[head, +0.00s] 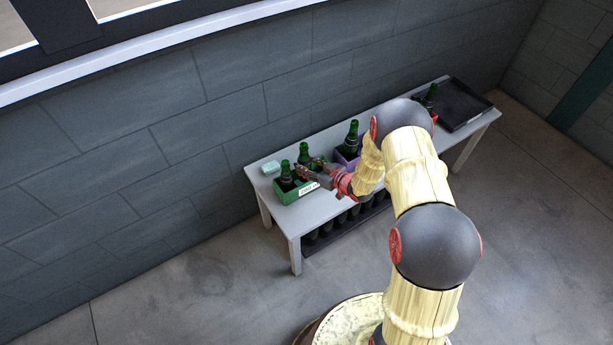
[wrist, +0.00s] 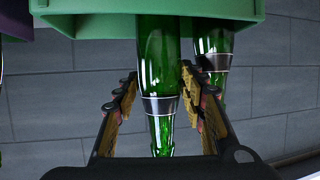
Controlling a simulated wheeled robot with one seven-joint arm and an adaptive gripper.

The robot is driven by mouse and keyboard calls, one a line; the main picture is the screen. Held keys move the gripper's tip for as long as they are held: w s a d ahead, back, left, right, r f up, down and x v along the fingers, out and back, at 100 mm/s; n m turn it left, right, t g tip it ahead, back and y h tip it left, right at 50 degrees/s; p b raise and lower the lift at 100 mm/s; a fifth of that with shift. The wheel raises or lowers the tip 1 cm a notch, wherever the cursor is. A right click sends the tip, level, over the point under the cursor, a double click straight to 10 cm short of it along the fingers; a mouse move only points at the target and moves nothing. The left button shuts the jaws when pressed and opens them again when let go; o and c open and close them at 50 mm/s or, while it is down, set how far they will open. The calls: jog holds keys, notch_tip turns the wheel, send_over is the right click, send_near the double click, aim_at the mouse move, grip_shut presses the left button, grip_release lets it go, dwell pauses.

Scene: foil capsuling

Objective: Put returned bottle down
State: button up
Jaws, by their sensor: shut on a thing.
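A dark green bottle (wrist: 158,60) stands between the fingers of my gripper (wrist: 159,82), which is shut on it. The bottle's lower part is hidden behind the wall of a green crate (wrist: 90,8), so I cannot tell whether it touches the crate floor. In the head view the held bottle (head: 303,151) shows at the green crate (head: 290,197), with my gripper (head: 308,168) reaching in from the right. A second green bottle (head: 286,171) stands in the same crate and also shows at the right in the wrist view (wrist: 213,42).
The crate is on a grey table (head: 262,182) along the wall. A mint-coloured block (head: 271,167) lies behind it. A purple crate (head: 345,158) with a bottle (head: 352,137) stands close by on the right. A black tray (head: 462,103) is at the far end. Dark bottles fill the shelf below.

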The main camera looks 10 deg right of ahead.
jog(key=shift+f+b, duration=0.65)
jog(key=shift+f, duration=1.65)
jog(key=shift+f, duration=0.15)
jog(key=o, duration=1)
